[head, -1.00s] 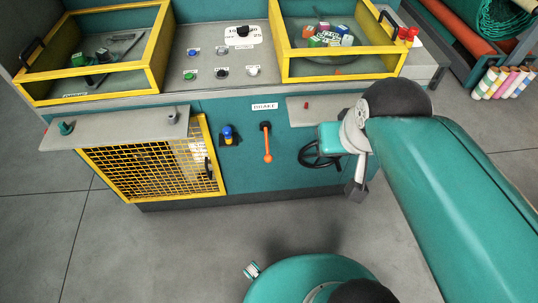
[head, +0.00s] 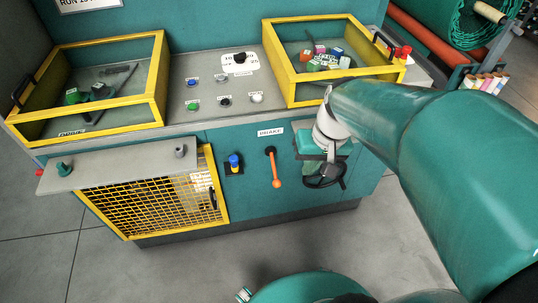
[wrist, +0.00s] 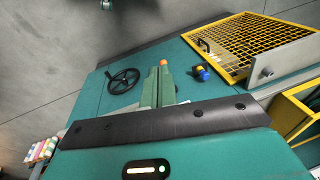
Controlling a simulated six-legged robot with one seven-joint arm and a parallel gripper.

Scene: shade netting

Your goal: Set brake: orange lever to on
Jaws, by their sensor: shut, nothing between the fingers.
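The brake lever (head: 274,168) hangs from a dark pivot on the teal front panel, below the BRAKE label (head: 270,132). Its orange end points down and slightly right. My gripper (head: 314,150) is to the right of the lever in the head view, in front of the panel; its fingertips are hard to make out there. In the wrist view my gripper (wrist: 158,78) has its green fingers together, with nothing held. The orange lever end (wrist: 163,62) shows just past the fingertips, and the fingers hide the rest of the lever. I cannot tell whether they touch.
A black handwheel (head: 325,174) is right of the lever, partly behind my gripper. A blue knob (head: 234,161) is left of it. A yellow mesh door (head: 158,201) and a grey shelf (head: 110,171) are farther left. Yellow-framed trays (head: 165,75) stand above. Floor in front is clear.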

